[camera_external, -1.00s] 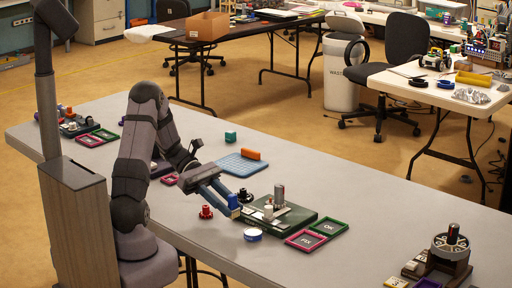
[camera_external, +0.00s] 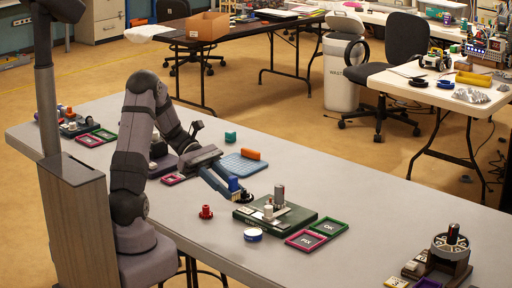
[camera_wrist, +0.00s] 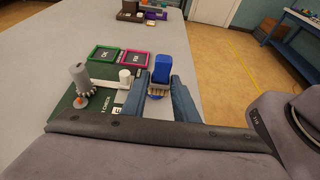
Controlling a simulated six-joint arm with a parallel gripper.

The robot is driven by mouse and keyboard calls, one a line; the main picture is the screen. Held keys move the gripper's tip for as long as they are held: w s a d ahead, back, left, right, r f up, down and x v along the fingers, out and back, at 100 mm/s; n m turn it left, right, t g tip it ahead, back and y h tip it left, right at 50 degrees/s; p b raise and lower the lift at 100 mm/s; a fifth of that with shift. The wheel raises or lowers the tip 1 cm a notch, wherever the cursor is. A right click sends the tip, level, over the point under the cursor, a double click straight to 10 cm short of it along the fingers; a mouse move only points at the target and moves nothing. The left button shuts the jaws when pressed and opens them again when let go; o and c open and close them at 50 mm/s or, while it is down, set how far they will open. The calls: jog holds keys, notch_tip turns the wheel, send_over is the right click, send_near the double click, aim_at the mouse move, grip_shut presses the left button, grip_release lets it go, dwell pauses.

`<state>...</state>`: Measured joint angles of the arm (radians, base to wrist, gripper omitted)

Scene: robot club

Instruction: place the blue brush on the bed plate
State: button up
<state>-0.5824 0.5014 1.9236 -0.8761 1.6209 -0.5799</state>
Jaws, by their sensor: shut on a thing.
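The blue brush (camera_wrist: 161,66) stands upright between the fingers of my gripper (camera_wrist: 160,96) in the wrist view, its blue handle up and pale bristles below. My gripper (camera_external: 236,192) is shut on it. In the external view the blue brush (camera_external: 233,184) shows at the fingertips, in front of the light blue gridded plate and above the left end of the dark green stand. The light blue gridded plate (camera_external: 235,164), which looks like the bed plate, lies flat behind my gripper.
The dark green stand (camera_external: 290,218) carries a grey cylinder and a white peg. Green and magenta frames (camera_external: 304,241) adjoin it. A red knob (camera_external: 206,212), a blue-white round piece (camera_external: 253,234) and a teal block (camera_external: 230,136) stand nearby. The table's right middle is clear.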

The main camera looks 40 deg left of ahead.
jog(key=w+a+n+t+p, duration=0.1)
jog(key=w+a+n+t, duration=0.25)
jog(key=w, duration=0.75)
jog(key=r+n+t+y, duration=0.2)
jog(key=n+t+y, duration=0.8)
jog(key=n+y, duration=0.4)
send_over(235, 165)
jog(key=shift+n+h, duration=0.25)
jog(key=shift+h, duration=0.05)
jog(key=shift+w+f, duration=0.1)
jog(key=shift+f, duration=4.95)
jog(key=shift+f, duration=0.25)
jog(key=o, duration=1)
jog(key=shift+r, duration=0.1)
jog(key=shift+o, duration=0.2)
